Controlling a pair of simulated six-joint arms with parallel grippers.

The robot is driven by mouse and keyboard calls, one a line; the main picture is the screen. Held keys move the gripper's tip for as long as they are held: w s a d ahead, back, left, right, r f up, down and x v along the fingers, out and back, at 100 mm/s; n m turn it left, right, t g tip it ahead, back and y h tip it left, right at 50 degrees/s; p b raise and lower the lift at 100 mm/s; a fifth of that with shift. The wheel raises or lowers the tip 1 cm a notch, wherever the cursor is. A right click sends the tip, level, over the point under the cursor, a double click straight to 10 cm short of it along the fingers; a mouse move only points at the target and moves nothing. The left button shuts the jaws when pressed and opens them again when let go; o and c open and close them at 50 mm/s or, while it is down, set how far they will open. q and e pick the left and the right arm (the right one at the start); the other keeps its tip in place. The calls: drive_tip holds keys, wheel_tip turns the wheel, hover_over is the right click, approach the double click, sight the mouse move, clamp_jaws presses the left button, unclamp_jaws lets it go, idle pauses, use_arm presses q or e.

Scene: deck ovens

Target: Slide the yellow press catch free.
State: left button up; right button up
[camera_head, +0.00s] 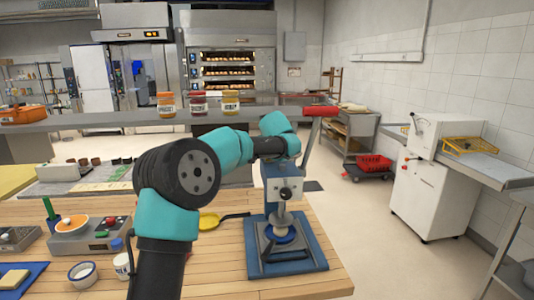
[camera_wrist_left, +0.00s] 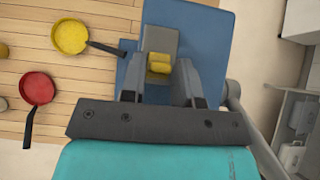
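The press (camera_head: 283,220) stands on a blue base at the right end of the wooden bench, with a red-gripped lever (camera_head: 320,111) at its top right. My left arm reaches over to the press head in the head view, where its gripper is hidden. In the left wrist view the yellow press catch (camera_wrist_left: 159,62) sits on a grey block over the blue base. My left gripper (camera_wrist_left: 161,78) is open there, one finger on each side of the catch. I cannot tell whether the fingers touch it. The catch is not visible in the head view. My right gripper is in neither view.
A yellow pan (camera_wrist_left: 71,36) and a red pan (camera_wrist_left: 37,88) lie left of the press. A shelf with several jars (camera_head: 198,102) stands behind.

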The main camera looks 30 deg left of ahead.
use_arm(q)
drive_tip(key=o, duration=0.3)
drive_tip(key=shift+o, duration=0.2)
drive_tip(key=shift+r, duration=0.1)
drive_tip(key=v, duration=1.7)
drive_tip(key=shift+s, duration=0.15)
